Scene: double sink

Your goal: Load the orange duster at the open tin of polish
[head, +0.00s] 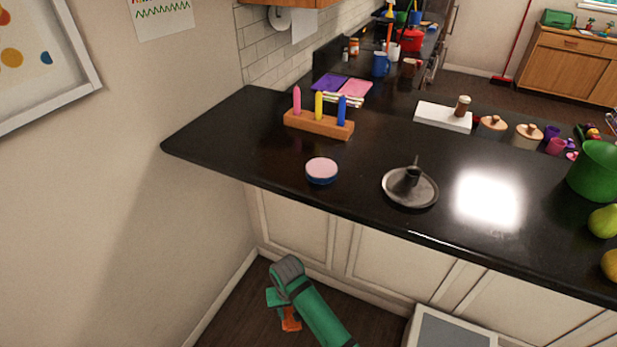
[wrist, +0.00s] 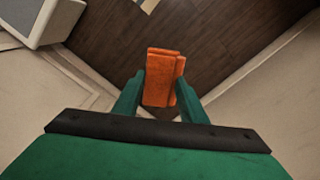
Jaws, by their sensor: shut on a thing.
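The orange duster (wrist: 160,72) is a folded cloth held between the two green fingers of my gripper (wrist: 161,92). In the head view my gripper (head: 279,306) is low over the floor, in front of the counter's cabinets, and a bit of the duster (head: 291,319) shows below it. The open tin of polish (head: 321,170) is a small round blue tin with a pink filling. It stands on the black counter, above and to the right of my gripper in the picture, well apart from the duster.
The counter's front edge (head: 290,199) lies between my gripper and the tin. The counter left of the tin is clear.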

